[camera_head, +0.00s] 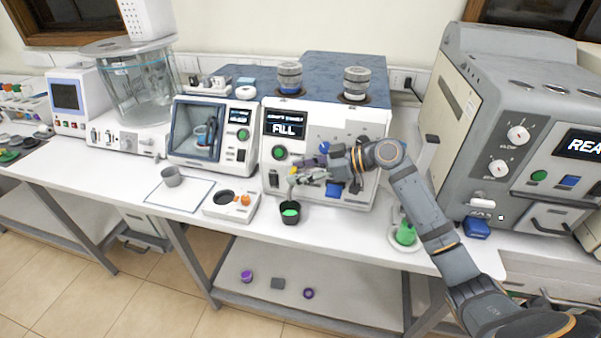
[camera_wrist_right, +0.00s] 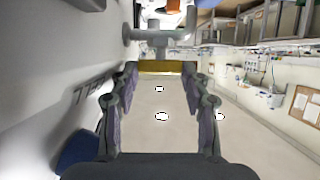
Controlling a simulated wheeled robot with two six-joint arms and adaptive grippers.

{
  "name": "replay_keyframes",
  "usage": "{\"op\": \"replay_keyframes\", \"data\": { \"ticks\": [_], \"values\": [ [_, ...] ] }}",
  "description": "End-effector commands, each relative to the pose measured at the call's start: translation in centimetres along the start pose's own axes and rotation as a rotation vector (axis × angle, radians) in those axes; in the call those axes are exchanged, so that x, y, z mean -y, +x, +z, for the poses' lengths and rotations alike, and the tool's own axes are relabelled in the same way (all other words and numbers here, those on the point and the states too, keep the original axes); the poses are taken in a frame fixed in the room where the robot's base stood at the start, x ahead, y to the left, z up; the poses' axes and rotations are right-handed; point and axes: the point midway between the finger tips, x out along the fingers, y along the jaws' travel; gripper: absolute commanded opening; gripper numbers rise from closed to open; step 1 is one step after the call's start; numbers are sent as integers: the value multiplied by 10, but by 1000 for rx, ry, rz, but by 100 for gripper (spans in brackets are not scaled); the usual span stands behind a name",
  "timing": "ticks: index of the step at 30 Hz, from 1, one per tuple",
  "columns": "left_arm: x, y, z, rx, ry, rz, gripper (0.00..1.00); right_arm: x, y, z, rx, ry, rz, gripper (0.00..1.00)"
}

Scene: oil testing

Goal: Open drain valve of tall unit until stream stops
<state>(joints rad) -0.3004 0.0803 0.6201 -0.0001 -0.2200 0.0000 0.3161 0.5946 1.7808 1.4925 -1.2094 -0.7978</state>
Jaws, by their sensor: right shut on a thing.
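The tall unit (camera_head: 345,125) is the white box with a blue top and a display reading "FILL". My right gripper (camera_head: 308,172) is at the lower left of its front panel. In the right wrist view the gripper (camera_wrist_right: 160,78) has its fingers on either side of a yellow bar, with a grey T-shaped fitting just beyond. I take the yellow bar (camera_wrist_right: 160,67) to be the drain valve's handle. A black cup with green contents (camera_head: 290,211) stands below the gripper, near the table edge. Whether a stream runs into it is too small to tell. My left gripper is out of view.
A green flask (camera_head: 405,233) and a large grey machine (camera_head: 510,130) are to the right.

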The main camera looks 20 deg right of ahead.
Motion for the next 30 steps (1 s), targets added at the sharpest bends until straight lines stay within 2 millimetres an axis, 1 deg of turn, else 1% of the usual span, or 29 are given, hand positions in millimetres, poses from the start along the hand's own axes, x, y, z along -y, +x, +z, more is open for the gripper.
{"op": "replay_keyframes", "data": {
  "ticks": [5,6,10,11,23,26,30],
  "values": [
    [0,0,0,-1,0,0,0,0,0,1,1,1,-1,15],
    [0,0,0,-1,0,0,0,0,0,1,1,1,-1,50],
    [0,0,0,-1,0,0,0,0,0,1,1,1,0,67],
    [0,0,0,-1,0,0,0,0,0,0,1,1,0,70],
    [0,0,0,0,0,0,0,-1,-3,1,3,0,3,70],
    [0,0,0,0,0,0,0,-1,-12,2,6,-1,5,70],
    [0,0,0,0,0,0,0,-1,-34,1,8,-5,8,70]
  ]
}}
